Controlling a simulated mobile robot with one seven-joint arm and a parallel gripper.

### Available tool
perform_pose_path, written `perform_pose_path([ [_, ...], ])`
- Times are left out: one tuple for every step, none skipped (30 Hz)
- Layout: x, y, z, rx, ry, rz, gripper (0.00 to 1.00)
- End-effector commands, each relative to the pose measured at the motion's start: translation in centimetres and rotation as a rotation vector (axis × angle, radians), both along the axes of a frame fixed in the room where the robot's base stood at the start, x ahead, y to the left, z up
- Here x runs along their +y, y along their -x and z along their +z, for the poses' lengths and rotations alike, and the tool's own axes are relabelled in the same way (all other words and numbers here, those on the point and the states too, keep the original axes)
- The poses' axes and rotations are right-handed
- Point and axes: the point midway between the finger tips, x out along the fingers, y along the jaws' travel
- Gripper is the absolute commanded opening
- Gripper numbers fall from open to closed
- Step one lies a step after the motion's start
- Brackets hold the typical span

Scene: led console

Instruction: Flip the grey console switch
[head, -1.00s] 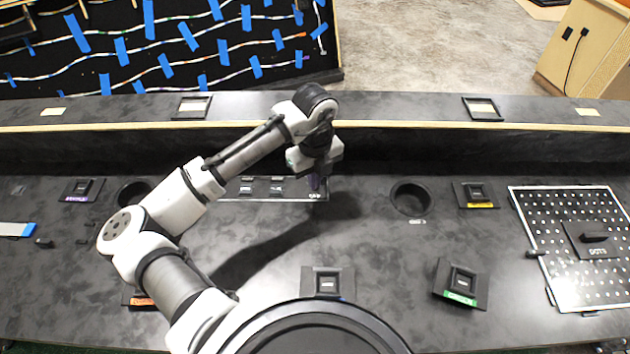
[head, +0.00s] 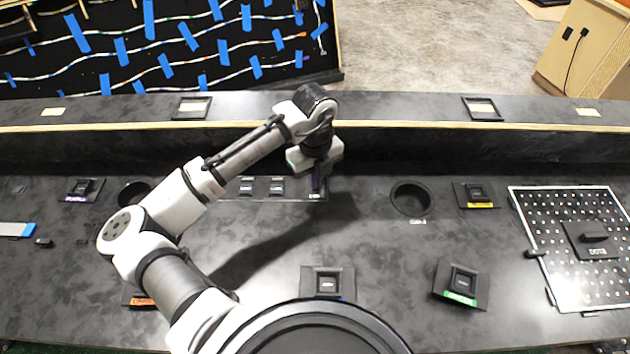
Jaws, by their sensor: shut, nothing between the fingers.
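My gripper (head: 317,186) points down at the right end of a dark switch panel (head: 293,199) in the back middle of the console. The gripper is shut and holds nothing. Two small dark switches with light labels, a left one (head: 246,187) and a right one (head: 277,187), show on this panel, left of my gripper. My fingertips cover the panel's right end, so whatever is under them is hidden. I cannot tell whether they touch it. I cannot tell by colour which switch is the grey one.
A round cup hole (head: 411,199) lies right of my gripper. Switch boxes with yellow (head: 475,194), green (head: 460,284) and purple (head: 82,189) labels stand around. A perforated board (head: 582,275) fills the right side. A raised ledge (head: 400,140) runs behind.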

Motion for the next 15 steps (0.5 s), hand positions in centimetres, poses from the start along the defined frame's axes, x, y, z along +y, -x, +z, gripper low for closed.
perform_pose_path([
  [0.00, 0.00, 0.00, 0.000, 0.000, 0.000, 0.00],
  [0.00, 0.00, 0.00, 0.000, 0.000, 0.000, 0.00],
  [0.00, 0.00, 0.00, 0.000, 0.000, 0.000, 0.00],
  [0.00, 0.00, 0.00, 0.000, 0.000, 0.000, 0.00],
  [0.00, 0.00, 0.00, 0.000, 0.000, 0.000, 0.00],
  [0.00, 0.00, 0.00, 0.000, 0.000, 0.000, 0.00],
  [0.00, 0.00, -0.01, 0.000, 0.000, 0.000, 0.00],
  [0.00, 0.00, -0.03, 0.000, 0.000, 0.000, 0.00],
  [0.00, 0.00, -0.08, 0.000, 0.000, 0.000, 0.00],
  [0.00, 0.00, -0.13, 0.000, 0.000, 0.000, 0.00],
  [0.00, 0.00, -0.19, 0.000, 0.000, 0.000, 0.00],
  [0.00, 0.00, -0.29, 0.000, 0.000, 0.000, 0.00],
  [0.00, 0.00, -0.37, 0.000, 0.000, 0.000, 0.00],
  [0.00, 0.00, -0.47, 0.000, 0.000, 0.000, 0.00],
  [0.00, 0.00, -0.60, 0.000, 0.000, 0.000, 0.00],
])
